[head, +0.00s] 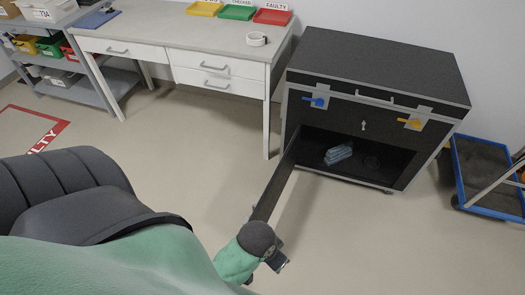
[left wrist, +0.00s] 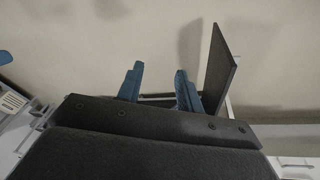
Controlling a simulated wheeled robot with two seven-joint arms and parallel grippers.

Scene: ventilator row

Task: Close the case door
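The black case (head: 375,60) stands at the right in the head view, its lower compartment open to the front. Its door (head: 276,188) is swung wide open from the compartment's left side and points toward me. My left gripper (head: 278,262) is near the door's free end; its fingers are hard to make out there. In the left wrist view the two blue fingers of my left gripper (left wrist: 159,82) are apart with nothing seen between them. A dark upright panel, apparently the door (left wrist: 221,70), stands just right of the fingers; contact cannot be told. My right gripper is not in view.
A clear bluish item (head: 338,154) lies inside the compartment. Blue and yellow latches (head: 411,123) sit on the case front. A desk (head: 190,45) stands at the left and a blue-edged cart (head: 488,175) at the right. The floor before the case is clear.

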